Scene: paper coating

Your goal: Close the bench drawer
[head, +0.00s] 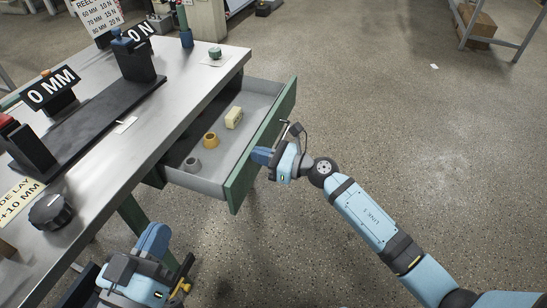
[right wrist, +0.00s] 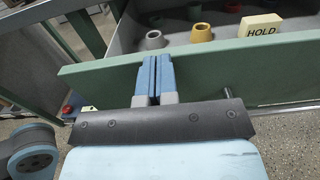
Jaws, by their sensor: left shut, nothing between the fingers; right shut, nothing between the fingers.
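The bench drawer (head: 222,181) is pulled well out from the right side of the steel-topped bench (head: 190,75). Its green front panel (head: 262,148) also shows in the right wrist view (right wrist: 95,72). My right gripper (head: 261,155) is shut and empty, with its blue fingertips at the outer face of that panel; the right wrist view shows the fingers (right wrist: 155,76) close against it, and I cannot tell if they touch. My left gripper (head: 154,238) is shut and empty, low in front of the bench.
In the drawer lie a grey ring (head: 192,164), a yellow ring (head: 210,139) and a cream block (head: 234,117) marked HOLD. The bench top bears a black rail with signs and a dark knob (head: 51,211).

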